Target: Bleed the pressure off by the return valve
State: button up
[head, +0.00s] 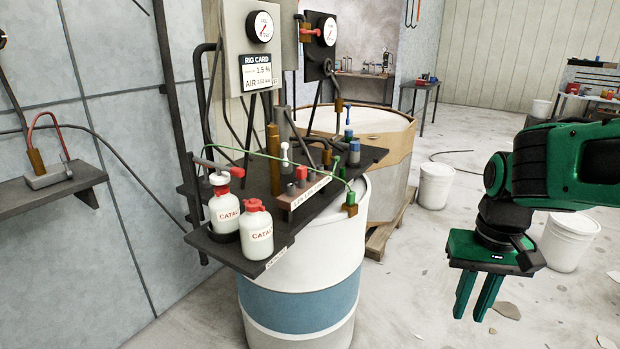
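My gripper (470,313) hangs fingers-down at the right, well clear of the rig, with a gap between its two green fingers and nothing in it. The dark rig bench (262,232) stands over a white drum with a blue band. A red-handled valve (311,32) sits by the right gauge (328,31). A red lever (211,164) sits above the rear catalyst bottle (224,211). I cannot tell which of these fittings is the return valve. The left gauge (262,27) is on a grey panel; its reading is too small to tell.
A second catalyst bottle (257,229) stands at the bench's front edge. A green hose (270,156) arches over the bench. A large drum (390,190) on a pallet stands behind. White buckets (435,187) stand on the floor. Open floor lies between the bench and my gripper.

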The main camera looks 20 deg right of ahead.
aim_at(334, 168)
jog(key=u, duration=0.1)
jog(key=i, duration=1)
